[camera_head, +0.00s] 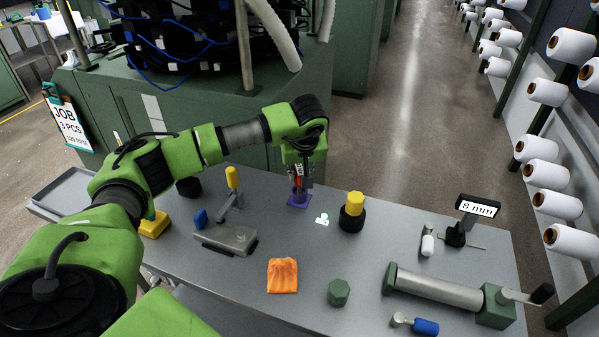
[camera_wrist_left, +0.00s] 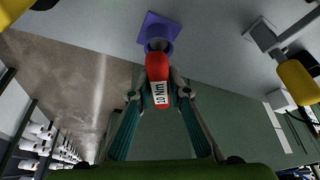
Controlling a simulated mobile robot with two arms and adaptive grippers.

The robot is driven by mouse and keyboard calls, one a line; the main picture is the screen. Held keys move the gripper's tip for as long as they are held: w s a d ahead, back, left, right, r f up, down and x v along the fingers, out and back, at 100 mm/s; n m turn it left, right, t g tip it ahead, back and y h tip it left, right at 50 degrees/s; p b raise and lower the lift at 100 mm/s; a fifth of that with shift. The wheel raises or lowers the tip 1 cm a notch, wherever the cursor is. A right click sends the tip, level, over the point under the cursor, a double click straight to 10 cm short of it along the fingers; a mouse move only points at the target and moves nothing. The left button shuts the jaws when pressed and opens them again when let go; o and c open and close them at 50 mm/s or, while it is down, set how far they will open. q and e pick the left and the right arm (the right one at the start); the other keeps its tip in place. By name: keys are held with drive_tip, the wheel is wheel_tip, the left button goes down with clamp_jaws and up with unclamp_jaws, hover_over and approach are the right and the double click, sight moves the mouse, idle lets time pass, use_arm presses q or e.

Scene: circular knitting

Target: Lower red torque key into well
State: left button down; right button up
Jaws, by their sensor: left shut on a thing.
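The red torque key (camera_wrist_left: 157,73) has a white label that appears to read "10 NM". My left gripper (camera_head: 299,180) is shut on it, and the key also shows as a small red patch in the head view (camera_head: 298,180). The purple well (camera_head: 299,200) stands on the grey table just below the gripper. In the left wrist view the well (camera_wrist_left: 157,32) has a square base and a round collar, and the key's far end is at the collar. I cannot tell how deep the key sits in it. My right gripper is not in view.
A yellow-topped black cylinder (camera_head: 353,210) stands right of the well. A toggle clamp (camera_head: 229,232) with a yellow handle is to the left. An orange cloth (camera_head: 283,275), a green hexagonal piece (camera_head: 338,292) and a crank device (camera_head: 440,290) lie nearer. A "8 mm" sign (camera_head: 478,207) stands at right.

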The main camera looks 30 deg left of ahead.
use_arm(q)
drive_tip(key=shift+f, duration=0.15)
drive_tip(key=c, duration=1.8)
unclamp_jaws()
drive_tip(key=v, duration=1.2)
drive_tip(key=shift+w, duration=0.1)
